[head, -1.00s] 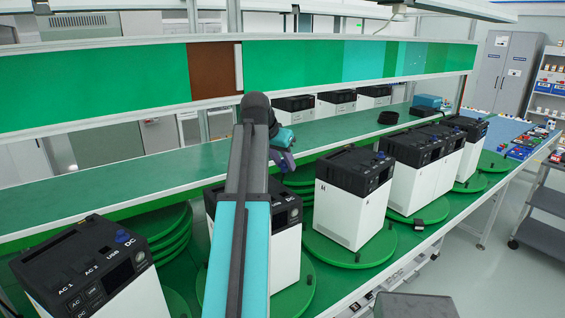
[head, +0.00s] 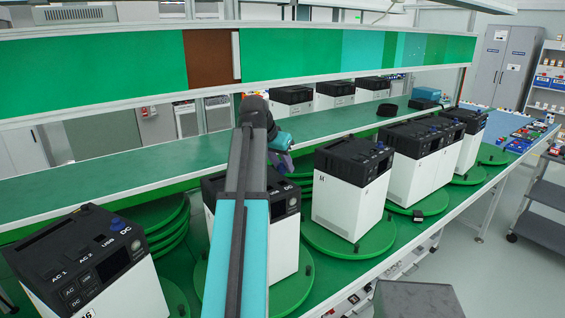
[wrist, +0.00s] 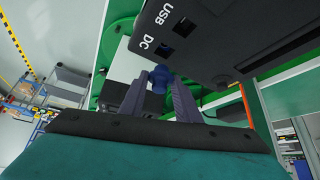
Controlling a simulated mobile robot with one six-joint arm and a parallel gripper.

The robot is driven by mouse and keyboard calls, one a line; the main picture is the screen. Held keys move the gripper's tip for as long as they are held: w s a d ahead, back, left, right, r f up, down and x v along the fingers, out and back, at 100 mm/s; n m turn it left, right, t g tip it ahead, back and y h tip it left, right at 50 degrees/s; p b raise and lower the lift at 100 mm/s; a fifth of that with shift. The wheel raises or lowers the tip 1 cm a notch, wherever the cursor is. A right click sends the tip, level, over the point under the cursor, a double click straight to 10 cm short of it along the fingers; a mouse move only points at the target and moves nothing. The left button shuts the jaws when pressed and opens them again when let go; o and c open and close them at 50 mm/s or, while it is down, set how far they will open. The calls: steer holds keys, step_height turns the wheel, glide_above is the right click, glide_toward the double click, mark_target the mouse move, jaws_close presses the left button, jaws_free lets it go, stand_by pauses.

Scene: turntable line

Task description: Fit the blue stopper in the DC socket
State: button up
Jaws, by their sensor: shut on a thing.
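The blue stopper (wrist: 159,78) is between the tips of my gripper (wrist: 160,95) in the wrist view, and the gripper is shut on it. Just beyond it is the black top of a power unit (wrist: 225,40), lettered USB and DC. A dark opening, the DC socket (wrist: 163,49), lies by the DC letters. The stopper appears close to the socket and outside it; the exact gap cannot be told. In the head view my gripper (head: 281,161) is above the back of the white and black unit (head: 285,245), partly hidden by my arm. The stopper is not discernible there.
Other units stand on green turntables: one at left (head: 125,290) with a blue stopper at DC (head: 117,224), one at right (head: 345,205), and several farther along. A green shelf (head: 110,175) runs behind. A grey block (head: 415,300) is at the front.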

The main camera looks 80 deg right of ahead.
steer(key=shift+f+b, duration=0.45)
steer(key=shift+f, duration=0.95)
steer(key=shift+w, duration=0.1)
steer(key=shift+a+f, duration=0.1)
steer(key=shift+f, duration=0.45)
stand_by(1.0)
stand_by(0.8)
steer(key=o, duration=1.1)
steer(key=shift+r, duration=0.1)
steer(key=shift+c, duration=0.2)
steer(key=shift+r, duration=0.15)
steer(key=b+v, duration=0.3)
steer(key=v, duration=1)
steer(key=shift+r, duration=0.2)
